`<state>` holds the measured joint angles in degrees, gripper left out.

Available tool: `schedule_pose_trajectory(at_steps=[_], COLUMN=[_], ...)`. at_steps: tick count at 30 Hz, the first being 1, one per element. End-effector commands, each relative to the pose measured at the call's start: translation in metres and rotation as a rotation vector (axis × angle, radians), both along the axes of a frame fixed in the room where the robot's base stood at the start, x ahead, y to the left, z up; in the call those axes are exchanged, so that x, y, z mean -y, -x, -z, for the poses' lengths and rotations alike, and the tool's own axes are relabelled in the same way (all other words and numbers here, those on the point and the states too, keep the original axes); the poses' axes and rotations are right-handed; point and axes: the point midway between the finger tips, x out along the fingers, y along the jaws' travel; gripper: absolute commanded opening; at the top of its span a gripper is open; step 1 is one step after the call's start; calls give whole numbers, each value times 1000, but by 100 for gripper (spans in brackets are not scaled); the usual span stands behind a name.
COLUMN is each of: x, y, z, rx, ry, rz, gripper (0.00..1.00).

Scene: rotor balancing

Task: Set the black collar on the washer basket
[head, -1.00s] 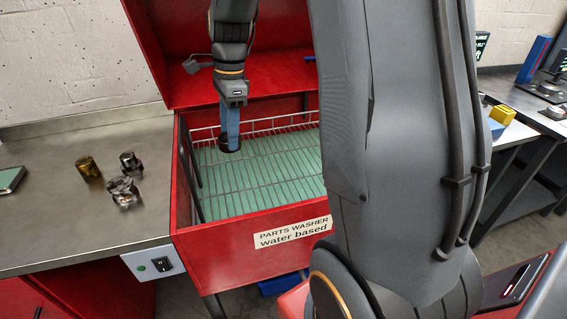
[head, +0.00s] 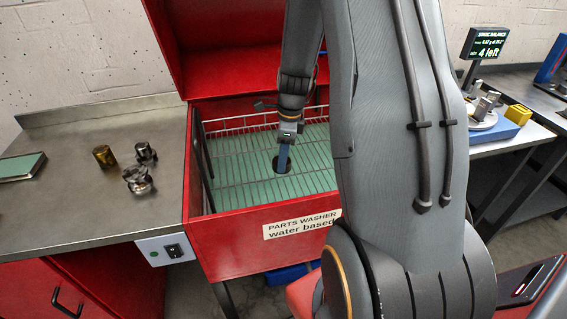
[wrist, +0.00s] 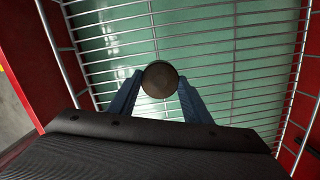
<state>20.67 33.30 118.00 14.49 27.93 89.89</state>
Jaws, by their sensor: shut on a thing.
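My gripper (head: 282,168) points down into the red parts washer, over its wire basket (head: 235,172). The black collar (wrist: 160,79) shows from above in the wrist view as a dark round disc between the two blue fingers, which are shut on it. In the head view only a small dark part of the collar shows at the fingertips. The basket's wires (wrist: 215,65) run beneath the collar in the wrist view, with green water under them. I cannot tell whether the collar touches the wires.
The red washer front wall (head: 235,232) and raised lid (head: 225,50) bound the basket. A steel bench (head: 80,212) at left holds a brass cylinder (head: 104,156) and metal parts (head: 138,180). A balance display (head: 487,43) and yellow block (head: 518,114) stand at right.

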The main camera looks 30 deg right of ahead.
Motion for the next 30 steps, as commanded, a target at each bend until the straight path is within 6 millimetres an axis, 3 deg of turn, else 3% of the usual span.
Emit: schedule_pose_trajectory(at_steps=[7,19,20,21,23,30], x=[0,0,0,0,0,0], y=[0,0,0,0,0,0], z=[27,32,32,32,32,32], rx=[0,0,-1,-1,-1,-1], ry=[0,0,-1,-1,-1,-1], rz=[-1,0,0,0,0,0], gripper=[7,7,46,53,63,63])
